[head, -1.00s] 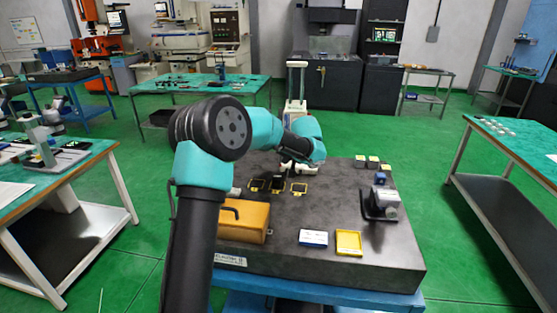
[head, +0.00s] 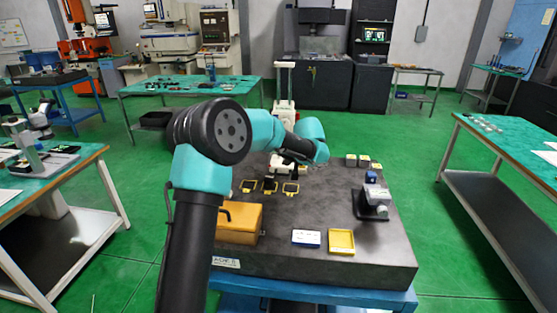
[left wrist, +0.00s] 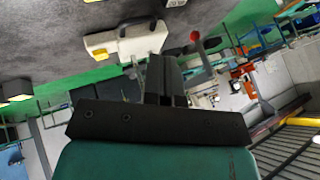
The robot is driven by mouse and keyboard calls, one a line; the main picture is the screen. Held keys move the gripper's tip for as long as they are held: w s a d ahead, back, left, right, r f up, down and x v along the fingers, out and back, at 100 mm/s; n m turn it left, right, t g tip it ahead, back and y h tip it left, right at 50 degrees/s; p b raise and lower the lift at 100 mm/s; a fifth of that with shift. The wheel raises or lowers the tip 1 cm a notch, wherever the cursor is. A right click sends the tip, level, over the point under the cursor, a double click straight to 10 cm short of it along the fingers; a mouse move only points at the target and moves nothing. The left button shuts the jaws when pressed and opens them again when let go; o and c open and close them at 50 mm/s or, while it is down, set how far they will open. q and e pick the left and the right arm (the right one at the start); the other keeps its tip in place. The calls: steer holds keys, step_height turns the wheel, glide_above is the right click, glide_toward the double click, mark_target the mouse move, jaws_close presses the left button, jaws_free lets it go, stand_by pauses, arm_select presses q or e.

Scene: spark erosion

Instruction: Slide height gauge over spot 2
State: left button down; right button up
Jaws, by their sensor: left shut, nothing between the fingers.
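The height gauge has a tall white column (head: 284,85) rising behind my left arm. A white base part (head: 279,163) shows on the dark granite plate (head: 325,210). The left wrist view shows its white base (left wrist: 128,40) with a yellow patch, just beyond my fingers. My left gripper (head: 298,148) is shut and empty, close beside the gauge; its fingers show in the wrist view (left wrist: 165,72). Contact cannot be told. My right gripper is out of view.
A yellow-orange case (head: 238,222) stands at the plate's front left. A blue-and-white box (head: 306,238) and a yellow tray (head: 341,241) lie along the front. A grey device (head: 373,200) stands at right. Small blocks (head: 363,161) sit at the back right.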

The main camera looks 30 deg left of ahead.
arm_select(q)
steer(key=v, duration=0.9)
steer(key=shift+s+r, duration=0.15)
steer(key=shift+r, duration=0.15)
steer(key=shift+s+f, duration=0.1)
